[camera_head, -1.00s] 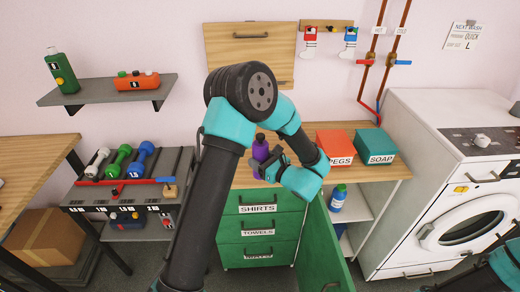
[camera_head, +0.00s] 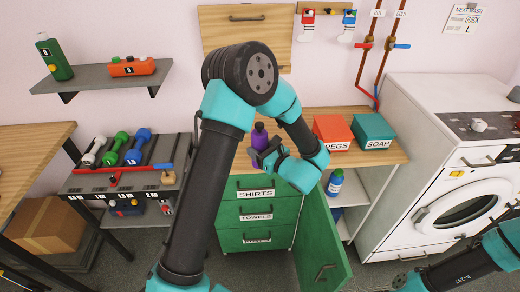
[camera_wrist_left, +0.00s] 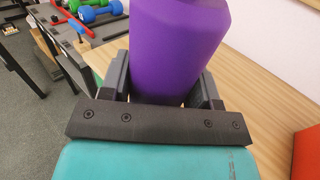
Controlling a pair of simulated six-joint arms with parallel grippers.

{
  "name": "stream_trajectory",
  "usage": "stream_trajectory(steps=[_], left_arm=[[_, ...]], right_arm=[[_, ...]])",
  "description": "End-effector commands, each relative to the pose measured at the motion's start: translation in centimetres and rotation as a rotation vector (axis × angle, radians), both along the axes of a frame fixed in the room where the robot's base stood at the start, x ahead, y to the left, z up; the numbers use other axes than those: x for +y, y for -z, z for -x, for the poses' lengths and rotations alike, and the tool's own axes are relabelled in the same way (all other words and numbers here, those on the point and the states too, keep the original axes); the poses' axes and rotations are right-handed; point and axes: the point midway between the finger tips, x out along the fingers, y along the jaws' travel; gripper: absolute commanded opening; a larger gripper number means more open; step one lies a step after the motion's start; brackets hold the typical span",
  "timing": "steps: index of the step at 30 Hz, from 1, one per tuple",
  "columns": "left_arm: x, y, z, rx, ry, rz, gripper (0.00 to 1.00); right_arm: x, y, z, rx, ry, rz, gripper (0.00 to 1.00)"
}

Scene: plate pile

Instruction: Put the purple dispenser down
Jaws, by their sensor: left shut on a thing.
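The purple dispenser (camera_head: 260,137) is upright at the front left part of the wooden counter, with a dark top. My left gripper (camera_head: 268,155) is shut on it; in the left wrist view the purple dispenser (camera_wrist_left: 175,45) stands between the two black fingers (camera_wrist_left: 163,85). Its base is hidden by the gripper, so I cannot tell whether it touches the counter (camera_head: 232,176). My right arm shows at the lower right; its gripper (camera_head: 400,282) is at the bottom edge, and I cannot tell its jaws.
A red PEGS box (camera_head: 333,131) and a teal SOAP box (camera_head: 374,131) stand on the counter to the right. Below are green drawers (camera_head: 255,217) and an open green door (camera_head: 322,245). A white washing machine (camera_head: 440,150) stands right, a dumbbell rack (camera_head: 120,180) left.

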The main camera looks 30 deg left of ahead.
Motion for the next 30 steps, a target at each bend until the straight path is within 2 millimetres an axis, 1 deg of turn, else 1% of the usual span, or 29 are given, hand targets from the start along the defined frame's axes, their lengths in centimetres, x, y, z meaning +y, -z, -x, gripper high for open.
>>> stream_trajectory(steps=[5, 8, 12, 15, 18, 21, 24, 30], left_arm=[[-1.0, 0.5, -1.9, -0.014, 0.202, -0.014, 0.16], [-2.1, 0.9, -3.4, -0.019, 0.362, -0.020, 0.16], [-4.6, 1.7, -5.4, -0.018, 0.603, -0.019, 0.16], [-6.7, 2.2, -6.3, -0.009, 0.763, -0.013, 0.16], [-8.6, 2.7, -6.9, 0.000, 0.889, -0.006, 0.16], [-9.9, 3.0, -7.2, 0.006, 0.970, -0.002, 0.16], [-10.5, 3.1, -7.3, 0.010, 1.007, 0.002, 0.16], [-10.6, 3.1, -7.3, 0.010, 1.013, 0.001, 0.16]], right_arm=[[0.0, 0.0, 0.0, 0.000, 0.000, 0.000, 0.86], [0.0, 0.0, 0.0, 0.000, 0.000, 0.000, 0.86], [0.0, 0.0, 0.0, 0.000, 0.000, 0.000, 0.86], [0.0, 0.0, 0.0, 0.000, 0.000, 0.000, 0.86], [0.0, 0.0, 0.0, 0.000, 0.000, 0.000, 0.86], [0.0, 0.0, 0.0, 0.000, 0.000, 0.000, 0.86], [0.0, 0.0, 0.0, 0.000, 0.000, 0.000, 0.86], [0.0, 0.0, 0.0, 0.000, 0.000, 0.000, 0.86]])
